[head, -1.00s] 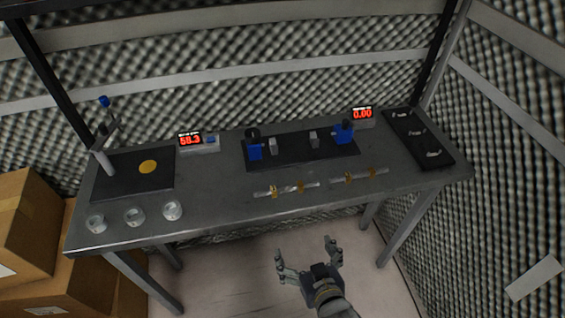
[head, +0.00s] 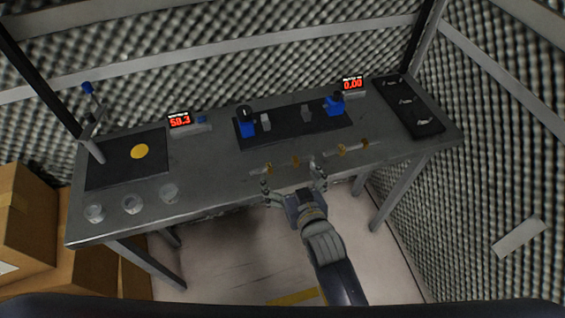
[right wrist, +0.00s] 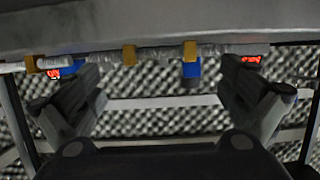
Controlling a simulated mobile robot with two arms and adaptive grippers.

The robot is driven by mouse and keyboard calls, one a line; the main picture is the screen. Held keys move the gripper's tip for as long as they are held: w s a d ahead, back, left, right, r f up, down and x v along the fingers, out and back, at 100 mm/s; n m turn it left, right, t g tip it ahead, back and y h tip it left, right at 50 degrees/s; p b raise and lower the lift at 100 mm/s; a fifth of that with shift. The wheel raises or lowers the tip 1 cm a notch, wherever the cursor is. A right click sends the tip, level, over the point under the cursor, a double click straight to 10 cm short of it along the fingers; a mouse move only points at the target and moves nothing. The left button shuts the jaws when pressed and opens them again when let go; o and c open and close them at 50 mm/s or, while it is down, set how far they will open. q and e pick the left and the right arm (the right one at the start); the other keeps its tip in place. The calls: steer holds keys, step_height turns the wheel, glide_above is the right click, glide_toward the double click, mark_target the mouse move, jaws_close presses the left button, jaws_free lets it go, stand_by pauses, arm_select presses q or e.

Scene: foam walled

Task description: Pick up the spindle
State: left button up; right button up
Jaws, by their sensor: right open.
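Two slim pale spindles with gold bands lie along the front of the grey table in the head view, a left spindle (head: 282,165) and a right spindle (head: 352,149). My right gripper (head: 292,181) is open and empty at the table's front edge, just in front of the left spindle. One fingertip is near each end of it, and I see no contact. In the right wrist view a banded grey spindle (right wrist: 162,51) stretches across the gap between the open fingers (right wrist: 165,95). A white spindle end (right wrist: 15,67) shows at the left. My left gripper is out of view.
A dark mat with blue fixtures (head: 248,126) lies behind the spindles. A black tray (head: 425,126) is at right. At left are a dark pad with a yellow disc (head: 139,151), a stand and clear round dishes (head: 132,204). Cardboard boxes (head: 85,265) stand left of the table.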

mark_target(285, 174)
steer(key=shift+x, duration=1.9)
steer(key=shift+r, duration=0.1)
steer(key=c, duration=1.4)
